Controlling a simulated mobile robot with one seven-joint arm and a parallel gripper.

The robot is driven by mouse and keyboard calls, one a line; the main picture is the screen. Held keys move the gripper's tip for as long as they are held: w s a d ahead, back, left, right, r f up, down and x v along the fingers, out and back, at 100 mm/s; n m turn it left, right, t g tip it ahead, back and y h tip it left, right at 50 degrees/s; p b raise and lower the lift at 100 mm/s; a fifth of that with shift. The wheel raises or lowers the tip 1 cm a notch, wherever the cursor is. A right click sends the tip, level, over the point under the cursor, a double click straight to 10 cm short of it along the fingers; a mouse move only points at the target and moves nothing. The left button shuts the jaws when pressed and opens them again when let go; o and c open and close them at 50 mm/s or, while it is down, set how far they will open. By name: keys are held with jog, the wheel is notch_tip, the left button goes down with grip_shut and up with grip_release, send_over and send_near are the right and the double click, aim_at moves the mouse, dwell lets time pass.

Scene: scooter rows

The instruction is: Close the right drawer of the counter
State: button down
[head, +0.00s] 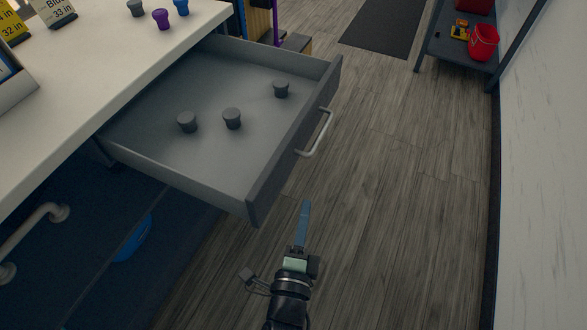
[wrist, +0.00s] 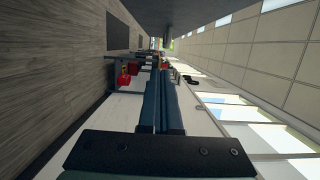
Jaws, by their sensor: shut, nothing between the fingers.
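The right drawer (head: 262,178) of the counter (head: 95,85) is pulled far out in the head view. Its front panel faces right and carries a pale bar handle (head: 318,135). Inside lie three small grey knob-like pieces (head: 232,119). My gripper (head: 305,207) is shut and empty. In the head view it is in front of and below the drawer's near corner, apart from it. In the wrist view my shut fingers (wrist: 160,80) point away along the room; the drawer cannot be made out there.
Purple (head: 160,18) and grey pieces stand on the counter top. A dark shelf unit (head: 450,48) holds a red bucket (head: 484,42) at the back right. A white wall (head: 545,150) bounds the right side. The wood floor (head: 400,190) between is clear, with a dark mat (head: 385,25) farther back.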

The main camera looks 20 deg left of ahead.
jog(key=w+a+p, duration=0.3)
jog(key=w+a, duration=0.2)
jog(key=w, duration=0.3)
jog(key=shift+a, duration=0.35)
